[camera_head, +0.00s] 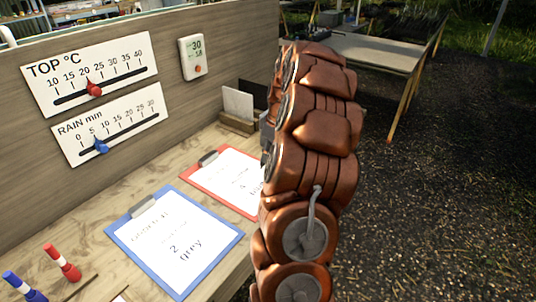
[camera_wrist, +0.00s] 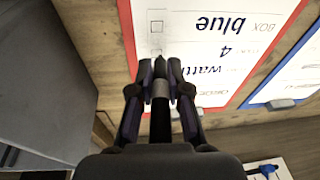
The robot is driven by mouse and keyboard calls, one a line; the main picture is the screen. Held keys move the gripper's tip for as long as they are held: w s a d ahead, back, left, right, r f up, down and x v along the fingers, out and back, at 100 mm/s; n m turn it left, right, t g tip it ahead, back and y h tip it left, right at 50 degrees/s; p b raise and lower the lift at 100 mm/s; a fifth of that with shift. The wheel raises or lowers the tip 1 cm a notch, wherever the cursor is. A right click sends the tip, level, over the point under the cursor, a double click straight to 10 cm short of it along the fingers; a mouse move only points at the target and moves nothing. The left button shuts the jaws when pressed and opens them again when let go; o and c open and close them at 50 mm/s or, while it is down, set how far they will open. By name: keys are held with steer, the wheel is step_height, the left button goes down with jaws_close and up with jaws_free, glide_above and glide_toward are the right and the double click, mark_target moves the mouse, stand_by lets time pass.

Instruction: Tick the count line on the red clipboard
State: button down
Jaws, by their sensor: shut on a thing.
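The red clipboard (camera_head: 190,180) lies on the bench in the head view, partly hidden by my arm. In the wrist view the red clipboard (camera_wrist: 129,40) shows upside down, its white sheet reading "blue", "4" and a partly hidden word. Small square boxes stand beside the lines; the top box (camera_wrist: 157,27) looks empty. My gripper (camera_wrist: 160,75) is over the sheet, shut on a dark pen (camera_wrist: 160,122) with a grey band. The pen's far end is near the box by the "4" line; I cannot tell whether it touches. My arm hides the gripper in the head view.
A blue clipboard (camera_head: 231,246) marked "2 grey" lies beside the red one. A red marker (camera_head: 62,263) and a blue marker (camera_head: 24,287) stand front left. Gauge boards (camera_head: 90,70) and a small display (camera_head: 193,58) are on the back panel. A holder (camera_head: 237,124) stands behind the red clipboard.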

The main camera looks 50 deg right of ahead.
steer(key=shift+f+b, duration=0.25)
steer(key=shift+b, duration=0.35)
stand_by(0.7)
steer(key=shift+s+d+b, duration=0.2)
steer(key=shift+b, duration=0.45)
stand_by(1.0)
steer(key=shift+w+d, duration=0.35)
steer(key=shift+w, duration=0.2)
stand_by(1.1)
steer(key=shift+r, duration=0.15)
stand_by(0.3)
steer(key=shift+w+v, duration=0.1)
steer(key=shift+v, duration=0.6)
steer(key=shift+w+v, duration=0.15)
steer(key=shift+v, duration=0.5)
